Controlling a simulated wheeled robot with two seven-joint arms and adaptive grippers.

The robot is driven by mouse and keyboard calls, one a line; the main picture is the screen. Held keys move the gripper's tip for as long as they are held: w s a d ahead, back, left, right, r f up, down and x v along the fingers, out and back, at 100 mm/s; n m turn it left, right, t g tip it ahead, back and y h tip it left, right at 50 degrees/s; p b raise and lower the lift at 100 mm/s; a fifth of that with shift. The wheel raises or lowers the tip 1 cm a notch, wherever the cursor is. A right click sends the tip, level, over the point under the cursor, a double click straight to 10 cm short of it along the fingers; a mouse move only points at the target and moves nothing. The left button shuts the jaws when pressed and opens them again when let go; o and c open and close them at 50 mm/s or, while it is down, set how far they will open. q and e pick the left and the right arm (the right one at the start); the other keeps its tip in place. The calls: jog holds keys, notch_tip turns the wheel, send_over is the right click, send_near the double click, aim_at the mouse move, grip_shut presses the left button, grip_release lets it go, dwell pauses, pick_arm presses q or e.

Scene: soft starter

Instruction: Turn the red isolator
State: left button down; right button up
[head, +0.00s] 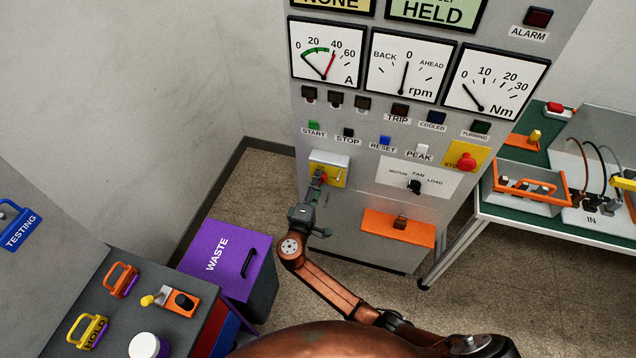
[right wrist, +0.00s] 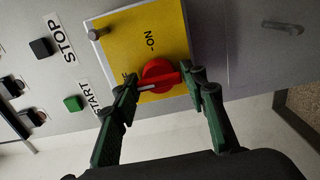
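The red isolator (right wrist: 160,76) is a round knob with a bar handle on a yellow plate (right wrist: 150,42) marked ON. In the head view the yellow plate (head: 337,178) is on the grey cabinet front, and the isolator is mostly hidden by my gripper. My right gripper (right wrist: 162,80) is at the isolator, with one green finger at each end of the handle. Both fingertips appear to touch it, so it looks shut on the handle. In the head view my right gripper (head: 318,182) reaches up to the plate. My left gripper is not in view.
A metal peg (right wrist: 99,34) juts from the yellow plate. The START button (head: 314,125) is just above it. An orange shelf (head: 398,227) sticks out at lower right. The purple WASTE bin (head: 214,258) stands at lower left. A green-topped bench (head: 507,215) is at right.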

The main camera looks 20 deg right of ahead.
jog(key=shift+o, duration=0.7)
jog(key=v, duration=1.2)
jog(key=s+d+f+n+g+y+p, duration=0.1)
jog(key=s+d+f+g+y, duration=0.2)
jog(key=f, duration=1.2)
jog(key=s+d+f+g+y, duration=0.1)
jog(key=s+d+f+g, duration=0.25)
jog(key=f, duration=1.15)
jog(key=s+d+f+m+g+y, duration=0.1)
jog(key=s+d+f+g, duration=0.15)
jog(key=s+f, duration=0.55)
jog(key=s+d+f+m+g+y, duration=0.15)
jog(key=s+d+f, duration=0.25)
jog(key=s+f, duration=0.45)
jog(key=s+d+f+m+g+y, duration=0.1)
jog(key=s+f, duration=0.3)
jog(key=s, duration=0.8)
jog(key=s+d+f+m+g+y+p, duration=0.1)
jog(key=s+d+f+m, duration=0.2)
jog(key=s, duration=0.9)
jog(key=s+d+f+m+g+y+p, duration=0.1)
jog(key=s+d+f+m, duration=0.3)
jog(key=s, duration=0.8)
jog(key=shift+f+g, duration=0.4)
jog(key=shift+g, duration=0.15)
